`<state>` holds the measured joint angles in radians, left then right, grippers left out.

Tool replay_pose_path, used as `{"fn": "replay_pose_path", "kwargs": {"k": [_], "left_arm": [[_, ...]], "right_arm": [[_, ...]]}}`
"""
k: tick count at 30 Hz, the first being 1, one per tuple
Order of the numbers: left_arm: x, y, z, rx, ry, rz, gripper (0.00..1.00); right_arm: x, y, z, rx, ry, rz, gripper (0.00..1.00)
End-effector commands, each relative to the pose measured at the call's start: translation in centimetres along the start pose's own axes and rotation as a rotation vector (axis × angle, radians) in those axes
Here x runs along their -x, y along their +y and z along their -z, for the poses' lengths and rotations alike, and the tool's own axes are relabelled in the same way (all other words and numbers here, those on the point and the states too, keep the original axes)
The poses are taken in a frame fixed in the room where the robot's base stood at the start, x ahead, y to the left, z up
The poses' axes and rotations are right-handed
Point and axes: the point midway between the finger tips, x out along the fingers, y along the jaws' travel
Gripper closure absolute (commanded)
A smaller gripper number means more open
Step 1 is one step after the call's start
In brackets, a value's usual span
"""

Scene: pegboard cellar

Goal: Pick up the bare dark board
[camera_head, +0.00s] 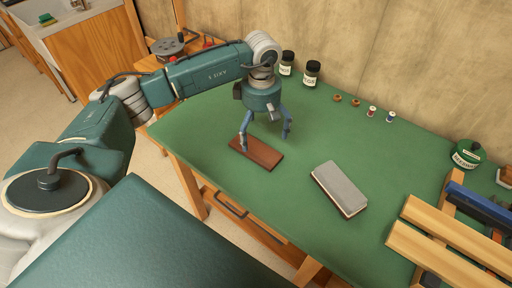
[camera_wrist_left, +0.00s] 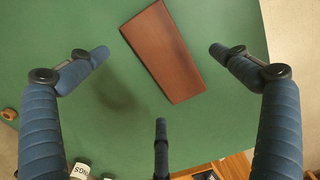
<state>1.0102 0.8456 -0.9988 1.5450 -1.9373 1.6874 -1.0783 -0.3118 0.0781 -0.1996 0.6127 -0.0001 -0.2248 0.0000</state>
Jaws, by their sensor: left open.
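The bare dark board (camera_head: 262,155) is a flat reddish-brown rectangle lying on the green table top (camera_head: 210,128). It also shows in the left wrist view (camera_wrist_left: 163,52), between the spread fingers and toward the top. My left gripper (camera_head: 266,140) is open and empty, with its fingers pointing down just above the board. One finger overlaps the board's left end in the head view, and I cannot tell whether it touches. A second board with a grey slab on top (camera_head: 340,187) lies to the right. My right gripper does not show.
Two dark-lidded jars (camera_head: 311,74) stand by the wall, with small rings (camera_head: 356,102) and spools (camera_head: 390,117) beside them. A green tin (camera_head: 467,153) and a wooden rack (camera_head: 455,235) occupy the right. The table between the boards is clear.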

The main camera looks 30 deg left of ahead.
Motion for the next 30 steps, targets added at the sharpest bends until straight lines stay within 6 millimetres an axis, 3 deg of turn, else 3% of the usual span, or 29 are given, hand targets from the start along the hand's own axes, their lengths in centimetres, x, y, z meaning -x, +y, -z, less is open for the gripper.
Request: {"fn": "replay_pose_path", "kwargs": {"k": [5, 14, 23, 30], "left_arm": [[-1.2, 0.0, 0.0, 0.000, -0.001, 0.001, 0.00], [-5.3, 0.1, 0.3, 0.000, -0.002, 0.002, 0.00], [-6.0, 0.1, 0.4, -0.001, -0.001, -0.002, 0.00], [-6.0, 0.1, 0.4, -0.001, -0.001, -0.001, 0.46]], "right_arm": [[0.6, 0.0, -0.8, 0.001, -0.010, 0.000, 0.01], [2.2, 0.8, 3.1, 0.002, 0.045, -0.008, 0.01], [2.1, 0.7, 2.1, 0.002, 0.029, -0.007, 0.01], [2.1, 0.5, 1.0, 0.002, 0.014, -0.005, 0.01]]}}
